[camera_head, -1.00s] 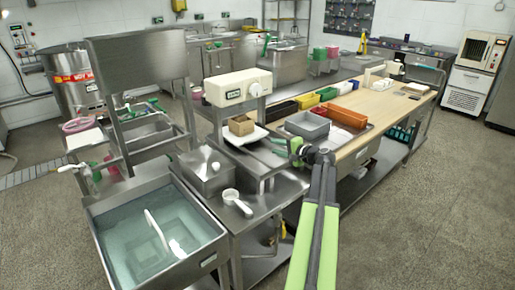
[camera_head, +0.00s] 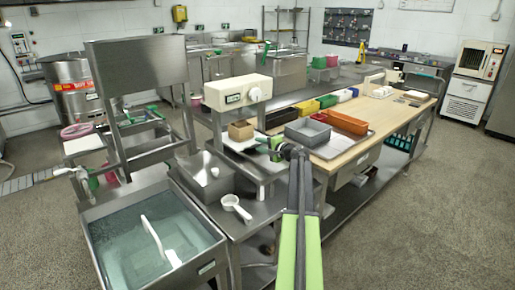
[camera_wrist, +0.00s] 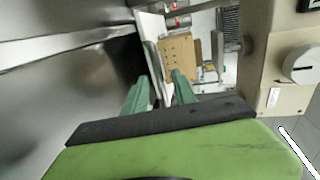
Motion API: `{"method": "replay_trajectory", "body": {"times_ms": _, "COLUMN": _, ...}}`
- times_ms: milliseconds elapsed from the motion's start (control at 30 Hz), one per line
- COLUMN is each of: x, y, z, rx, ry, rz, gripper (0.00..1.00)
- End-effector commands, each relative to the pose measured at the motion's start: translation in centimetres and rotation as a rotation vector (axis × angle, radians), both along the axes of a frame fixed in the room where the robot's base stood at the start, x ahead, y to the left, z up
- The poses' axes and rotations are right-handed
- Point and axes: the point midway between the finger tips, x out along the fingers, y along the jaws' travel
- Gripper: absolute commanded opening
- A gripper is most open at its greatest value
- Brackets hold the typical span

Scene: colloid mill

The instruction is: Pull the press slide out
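The cream press (camera_head: 238,92) with a round knob stands at the end of the bench. A pale tray, which looks like the press slide (camera_head: 238,145), lies below it with a brown block (camera_head: 241,130) on top. My gripper (camera_head: 272,147) is at the right side of the tray. In the wrist view, my gripper (camera_wrist: 161,77) has its two green fingers apart. The white tray edge (camera_wrist: 154,50) lies just beyond and partly between the fingertips; I cannot tell if they touch it. The perforated brown block (camera_wrist: 180,57) and the press knob (camera_wrist: 302,64) are further right.
A grey bin (camera_head: 307,132) and an orange bin (camera_head: 348,122) stand on the bench right of my gripper. A white ladle (camera_head: 236,206) lies on the lower steel shelf. A water-filled steel basin (camera_head: 150,250) is at the front left. The floor at right is clear.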

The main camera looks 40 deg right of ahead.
Motion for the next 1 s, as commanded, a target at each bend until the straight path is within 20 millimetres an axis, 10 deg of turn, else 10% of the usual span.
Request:
{"method": "replay_trajectory", "body": {"times_ms": 433, "x": 1.8, "y": -0.1, "z": -0.4, "rx": 0.000, "ry": 0.000, "rz": 0.000, "gripper": 0.33}}
{"method": "replay_trajectory", "body": {"times_ms": 700, "x": 1.8, "y": 0.0, "z": -0.3, "rx": 0.000, "ry": 0.000, "rz": 0.001, "gripper": 0.00}}
{"method": "replay_trajectory", "body": {"times_ms": 1000, "x": 1.8, "y": 0.0, "z": -0.4, "rx": 0.000, "ry": 0.001, "rz": 0.001, "gripper": 0.00}}
